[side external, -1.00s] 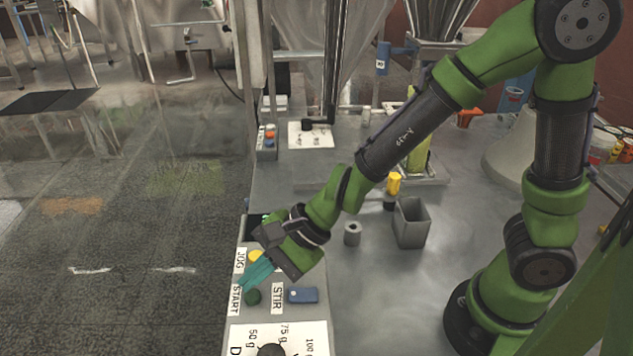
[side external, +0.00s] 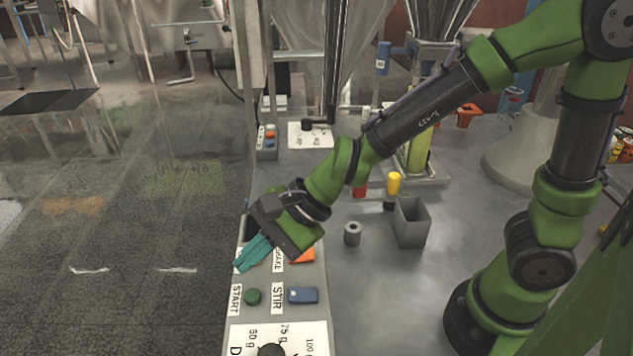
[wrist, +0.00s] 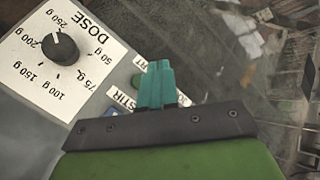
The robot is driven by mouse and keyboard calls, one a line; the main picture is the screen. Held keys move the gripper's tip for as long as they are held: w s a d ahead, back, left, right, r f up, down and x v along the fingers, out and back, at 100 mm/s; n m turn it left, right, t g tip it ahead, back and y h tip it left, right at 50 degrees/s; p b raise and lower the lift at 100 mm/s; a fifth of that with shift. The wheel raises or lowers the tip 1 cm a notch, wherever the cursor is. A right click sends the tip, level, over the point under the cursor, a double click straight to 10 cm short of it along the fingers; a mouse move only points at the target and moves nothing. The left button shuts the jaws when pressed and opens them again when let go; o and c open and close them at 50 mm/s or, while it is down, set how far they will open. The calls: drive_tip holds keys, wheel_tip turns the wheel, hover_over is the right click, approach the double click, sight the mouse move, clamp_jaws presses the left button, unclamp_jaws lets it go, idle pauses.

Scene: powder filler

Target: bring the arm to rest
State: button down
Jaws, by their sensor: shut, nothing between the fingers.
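My gripper (side external: 252,254) has teal fingers that are shut with nothing between them. In the side view it hangs above the control panel (side external: 312,325), over the part beyond the green START button (side external: 252,297) and the blue STIR switch (side external: 303,295). In the wrist view the shut fingers (wrist: 157,75) overlap the panel edge and partly cover the START label. An orange control (side external: 302,256) shows just beside the gripper, partly hidden by it. The yellow button seen earlier is now hidden behind the gripper.
The DOSE dial (wrist: 60,48) sits on the white plate near the front of the panel. A grey open box (side external: 411,222), a small grey cylinder (side external: 352,233) and a yellow-topped item (side external: 393,184) stand on the table. A small button box (side external: 267,141) is farther back.

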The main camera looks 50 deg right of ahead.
drive_tip(key=s+d+r+n+h, duration=0.2)
drive_tip(key=s+d+r+n, duration=0.1)
drive_tip(key=d, duration=0.4)
drive_tip(key=s+d+r+n+t+h, duration=0.1)
drive_tip(key=s+d+r+n+h, duration=0.1)
drive_tip(key=d, duration=0.5)
drive_tip(key=s+d+r+n+t+h, duration=0.1)
drive_tip(key=s+d+r+n, duration=0.2)
drive_tip(key=d+n, duration=0.3)
drive_tip(key=shift+s+d+r+n+h, duration=0.35)
drive_tip(key=shift+d+r, duration=0.25)
drive_tip(key=shift+d, duration=0.45)
idle(4.9)
